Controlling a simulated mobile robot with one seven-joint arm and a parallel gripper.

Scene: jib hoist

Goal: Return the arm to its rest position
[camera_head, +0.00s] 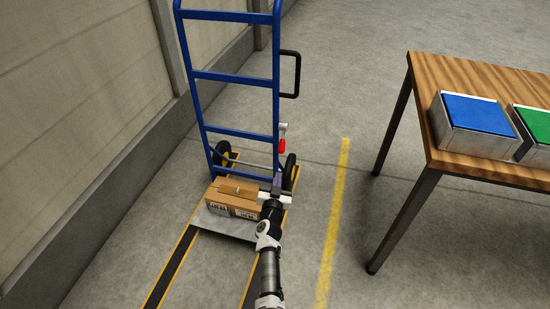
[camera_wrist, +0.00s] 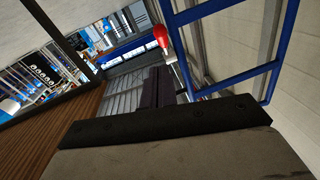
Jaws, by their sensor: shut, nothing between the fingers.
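My arm reaches forward from the bottom of the head view, and my gripper (camera_head: 278,180) is at the lower right of a blue hand truck (camera_head: 236,77). My gripper also shows in the wrist view (camera_wrist: 160,88), where its dark fingers are together with nothing between them. A brown cardboard box (camera_head: 232,194) sits on the hand truck's grey toe plate (camera_head: 222,222), just left of my gripper. A red-tipped lever (camera_head: 282,146) is on the truck's right side, above my gripper. It also shows in the wrist view (camera_wrist: 161,36), apart from the fingers.
A wooden table (camera_head: 470,90) with a blue-topped bin (camera_head: 476,115) and a green-topped bin (camera_head: 537,123) stands at the right. A wall (camera_head: 80,90) runs along the left. Floor between the yellow line (camera_head: 332,225) and the table is clear.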

